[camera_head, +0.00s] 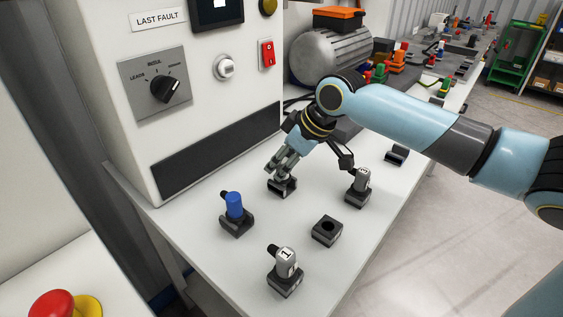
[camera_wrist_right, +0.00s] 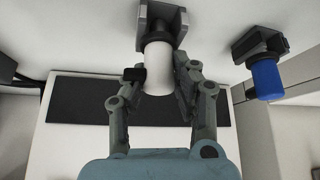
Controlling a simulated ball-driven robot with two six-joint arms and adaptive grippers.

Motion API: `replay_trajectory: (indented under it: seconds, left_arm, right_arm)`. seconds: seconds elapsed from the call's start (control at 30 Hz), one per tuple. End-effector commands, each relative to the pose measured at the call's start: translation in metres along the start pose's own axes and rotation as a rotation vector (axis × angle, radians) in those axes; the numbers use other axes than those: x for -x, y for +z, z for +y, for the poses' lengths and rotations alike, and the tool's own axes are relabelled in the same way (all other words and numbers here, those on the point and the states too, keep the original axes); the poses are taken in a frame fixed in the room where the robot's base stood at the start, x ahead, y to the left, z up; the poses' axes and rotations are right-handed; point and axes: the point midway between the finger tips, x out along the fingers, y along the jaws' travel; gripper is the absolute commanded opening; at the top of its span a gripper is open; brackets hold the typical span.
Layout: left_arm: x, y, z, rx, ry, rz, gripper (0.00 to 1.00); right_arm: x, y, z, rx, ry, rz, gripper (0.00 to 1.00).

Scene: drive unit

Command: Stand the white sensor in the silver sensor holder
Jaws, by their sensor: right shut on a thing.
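The white sensor (camera_wrist_right: 158,70) is between the fingers of my right gripper (camera_wrist_right: 160,80), which is shut on it. Its far end meets a dark ring at a grey holder (camera_wrist_right: 160,18); I cannot tell how deep it sits. In the head view my right gripper (camera_head: 281,170) points down over this small dark holder (camera_head: 284,188), and the fingers largely hide the sensor. An empty dark holder (camera_head: 327,232) with a round hole stands nearer the front. Silver sensors stand in holders at the front (camera_head: 286,262) and at the right (camera_head: 360,180). My left gripper is not in view.
A blue sensor (camera_head: 234,205) stands in a holder left of my gripper. Another dark block (camera_head: 396,155) lies farther back. The white cabinet (camera_head: 215,110) with switches rises behind the table (camera_head: 190,205). A grey motor (camera_head: 330,55) stands at the back.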

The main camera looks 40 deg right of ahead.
Motion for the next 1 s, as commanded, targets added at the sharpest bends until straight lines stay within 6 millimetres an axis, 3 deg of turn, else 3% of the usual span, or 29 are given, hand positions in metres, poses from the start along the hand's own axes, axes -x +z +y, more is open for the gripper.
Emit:
replay_trajectory:
  seconds: [0.1, 0.13, 0.33, 0.67, 0.77, 1.0]
  left_arm:
    - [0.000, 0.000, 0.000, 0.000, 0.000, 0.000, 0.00]
    - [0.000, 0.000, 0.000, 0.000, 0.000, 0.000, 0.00]
    - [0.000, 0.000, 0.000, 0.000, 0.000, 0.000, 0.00]
    - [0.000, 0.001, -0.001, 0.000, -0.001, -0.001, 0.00]
    - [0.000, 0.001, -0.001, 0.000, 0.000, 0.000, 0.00]
    - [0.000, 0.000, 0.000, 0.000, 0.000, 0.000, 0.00]
  right_arm:
    - [-0.001, 0.000, 0.000, 0.000, 0.000, 0.000, 0.00]
    - [-0.001, 0.000, 0.000, 0.000, 0.000, 0.000, 0.29]
    - [-0.001, 0.000, 0.000, 0.000, 0.000, 0.000, 0.53]
    - [0.004, 0.001, 0.001, 0.001, 0.002, 0.000, 0.53]
    - [0.016, 0.001, 0.002, 0.004, 0.004, 0.000, 0.53]
    - [0.067, 0.002, 0.002, 0.009, 0.005, -0.005, 0.53]
